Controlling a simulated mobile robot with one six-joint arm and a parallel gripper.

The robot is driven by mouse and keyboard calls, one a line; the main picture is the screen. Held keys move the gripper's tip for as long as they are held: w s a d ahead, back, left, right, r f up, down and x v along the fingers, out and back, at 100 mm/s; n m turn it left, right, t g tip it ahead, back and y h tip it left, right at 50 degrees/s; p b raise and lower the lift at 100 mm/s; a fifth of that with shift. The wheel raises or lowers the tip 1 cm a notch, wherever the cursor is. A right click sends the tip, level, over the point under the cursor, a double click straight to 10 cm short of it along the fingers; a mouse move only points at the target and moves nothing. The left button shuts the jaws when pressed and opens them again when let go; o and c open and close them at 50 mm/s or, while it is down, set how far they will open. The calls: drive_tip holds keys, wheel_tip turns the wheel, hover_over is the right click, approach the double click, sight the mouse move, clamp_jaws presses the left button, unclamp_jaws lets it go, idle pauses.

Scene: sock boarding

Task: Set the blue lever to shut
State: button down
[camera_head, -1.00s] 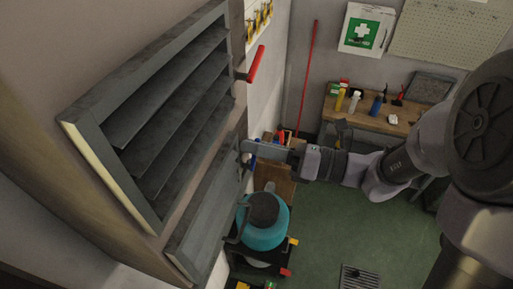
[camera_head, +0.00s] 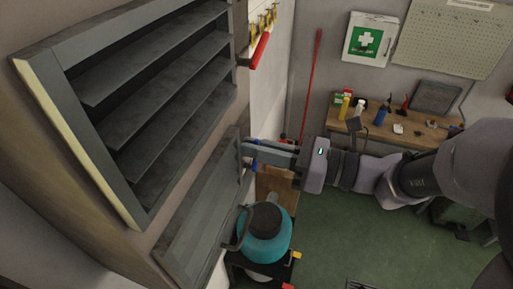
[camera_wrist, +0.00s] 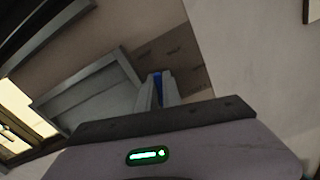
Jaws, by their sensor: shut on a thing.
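The blue lever (camera_head: 254,163) is at the right edge of the lower grey louvre panel (camera_head: 200,215); only a bit of blue shows past my fingers. My gripper (camera_head: 248,155) reaches in from the right and is shut on it. In the wrist view the blue lever (camera_wrist: 158,88) shows as a narrow strip between the two grey fingers (camera_wrist: 159,92). The lower panel's slats look flat and closed in the head view. Most of the lever is hidden by the fingers.
Above is a second louvre panel (camera_head: 40,85) with slats open and a red lever (camera_head: 260,50) at its right. A teal round vessel (camera_head: 263,235) stands below my gripper. A workbench (camera_head: 420,135) with bottles is at the back right. Green floor (camera_head: 340,225) is clear.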

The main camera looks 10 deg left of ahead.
drive_tip(key=shift+r, duration=0.1)
drive_tip(key=c, duration=1.6)
unclamp_jaws()
drive_tip(key=shift+o, duration=0.4)
drive_tip(key=shift+w, duration=0.1)
